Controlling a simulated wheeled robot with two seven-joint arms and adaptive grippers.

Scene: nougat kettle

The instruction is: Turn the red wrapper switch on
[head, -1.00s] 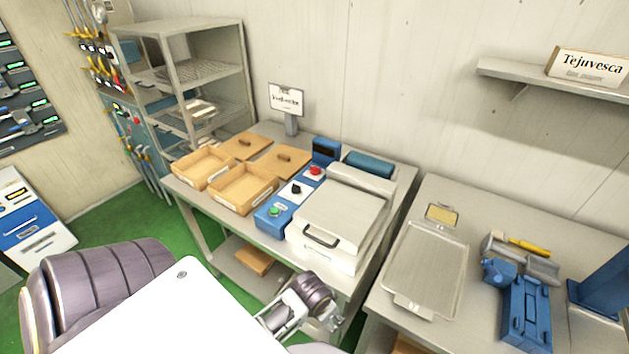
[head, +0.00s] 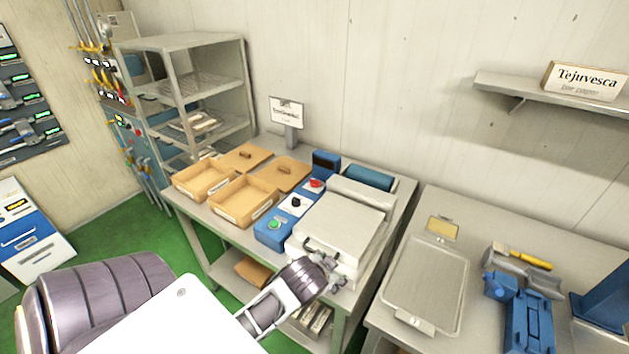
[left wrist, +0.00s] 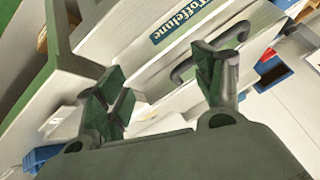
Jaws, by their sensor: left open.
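The red switch (head: 316,184) is a small red knob near the back of the blue control strip (head: 268,236), left of the white wrapper machine (head: 340,222). A black knob (head: 296,202) and a green button (head: 274,224) sit nearer the front of the strip. My left gripper (head: 334,273) is at the machine's front edge, below its dark handle (head: 320,246), well short of the red switch. In the left wrist view my left gripper (left wrist: 165,82) is open and empty, with the handle (left wrist: 205,62) close beyond one finger. My right gripper is out of view.
Open wooden boxes (head: 245,219) and wooden lids (head: 283,172) lie left of the strip. A blue roll (head: 368,178) is behind the machine. A second table at right holds a metal tray (head: 397,292) and a blue tool (head: 530,325). A shelf rack (head: 180,42) stands back left.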

